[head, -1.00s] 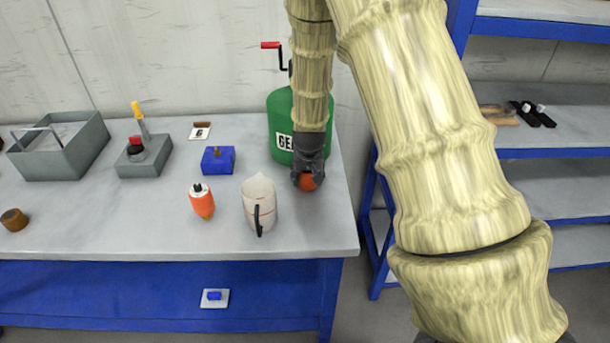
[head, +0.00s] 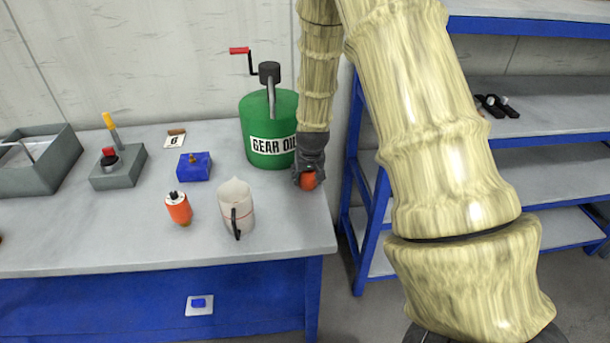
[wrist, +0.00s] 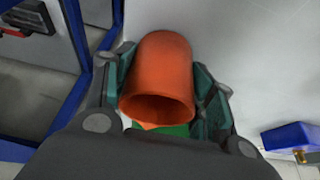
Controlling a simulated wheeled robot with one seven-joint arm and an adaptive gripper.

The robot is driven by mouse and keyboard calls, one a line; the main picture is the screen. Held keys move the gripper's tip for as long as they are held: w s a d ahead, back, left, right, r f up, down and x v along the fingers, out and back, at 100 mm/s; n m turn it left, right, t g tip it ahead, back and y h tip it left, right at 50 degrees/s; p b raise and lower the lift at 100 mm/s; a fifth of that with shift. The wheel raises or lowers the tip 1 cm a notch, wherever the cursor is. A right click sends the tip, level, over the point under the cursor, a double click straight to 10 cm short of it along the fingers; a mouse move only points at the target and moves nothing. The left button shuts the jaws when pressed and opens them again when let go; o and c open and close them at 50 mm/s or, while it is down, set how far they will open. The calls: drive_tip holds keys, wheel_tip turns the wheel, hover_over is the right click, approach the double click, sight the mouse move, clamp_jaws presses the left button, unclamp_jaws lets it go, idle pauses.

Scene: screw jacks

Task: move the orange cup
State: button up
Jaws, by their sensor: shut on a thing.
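The orange cup (head: 308,181) is at the right end of the grey bench, mostly hidden by my gripper (head: 309,172) in the head view. In the wrist view the orange cup (wrist: 158,80) sits between the two fingers of my gripper (wrist: 160,88), with its open rim toward the camera. The fingers press on both sides of it. I cannot tell whether the cup touches the bench top or is held just above it.
A green gear oil can (head: 267,130) with a red crank stands behind the gripper. A measuring jug (head: 236,207), an orange bottle (head: 179,208), a blue box (head: 194,166) and a grey box (head: 118,167) stand left. Blue shelves (head: 545,145) stand right of the bench edge (head: 322,215).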

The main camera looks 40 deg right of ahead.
drive_tip(key=shift+d, duration=0.1)
drive_tip(key=o, duration=1.1)
drive_tip(key=shift+r, duration=0.1)
drive_tip(key=v, duration=1.1)
drive_tip(key=shift+s+r, duration=0.25)
drive_tip(key=shift+r, duration=0.05)
